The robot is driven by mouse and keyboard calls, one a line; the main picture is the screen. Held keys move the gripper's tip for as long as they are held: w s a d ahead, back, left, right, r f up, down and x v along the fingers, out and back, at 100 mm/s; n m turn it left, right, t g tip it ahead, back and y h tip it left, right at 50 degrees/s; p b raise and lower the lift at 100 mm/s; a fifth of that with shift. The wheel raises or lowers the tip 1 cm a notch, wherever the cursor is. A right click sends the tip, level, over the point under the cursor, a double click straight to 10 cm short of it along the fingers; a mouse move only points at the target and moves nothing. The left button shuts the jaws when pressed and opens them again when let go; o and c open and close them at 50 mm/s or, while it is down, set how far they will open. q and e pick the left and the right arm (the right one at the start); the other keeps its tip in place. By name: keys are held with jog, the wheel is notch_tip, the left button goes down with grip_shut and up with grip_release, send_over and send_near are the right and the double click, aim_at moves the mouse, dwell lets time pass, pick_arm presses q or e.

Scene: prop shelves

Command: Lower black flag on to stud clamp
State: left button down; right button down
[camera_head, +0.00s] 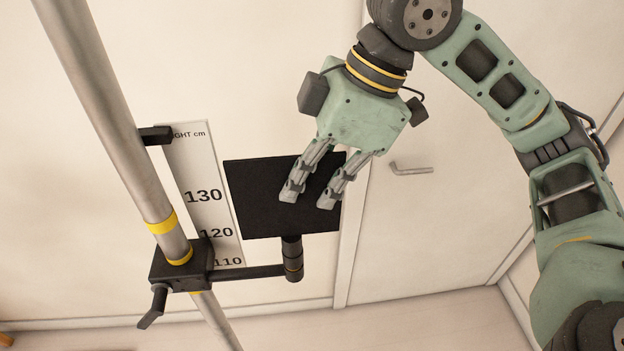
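The black flag (258,205) is a flat dark square panel in the middle of the view, slightly tilted. Its lower edge meets the top of the stud clamp (292,262) in the picture, a short dark upright cylinder at the end of a black side arm. I cannot tell whether the flag is seated in it. My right gripper (308,199) points down, with its two fingers apart in front of the flag's upper right part. Nothing shows between the fingertips; both fingers overlap the panel, and contact is unclear. My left gripper is not in view.
A leaning metal pole (120,115) with yellow bands carries a black bracket (178,264) with a crank handle (152,306). A height scale (201,180) is on the wall behind. A door with a lever handle (411,170) is at right. The floor below is clear.

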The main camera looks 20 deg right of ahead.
jog(key=c, duration=1.9)
grip_release()
jog(key=shift+o, duration=0.2)
jog(key=v, duration=1.2)
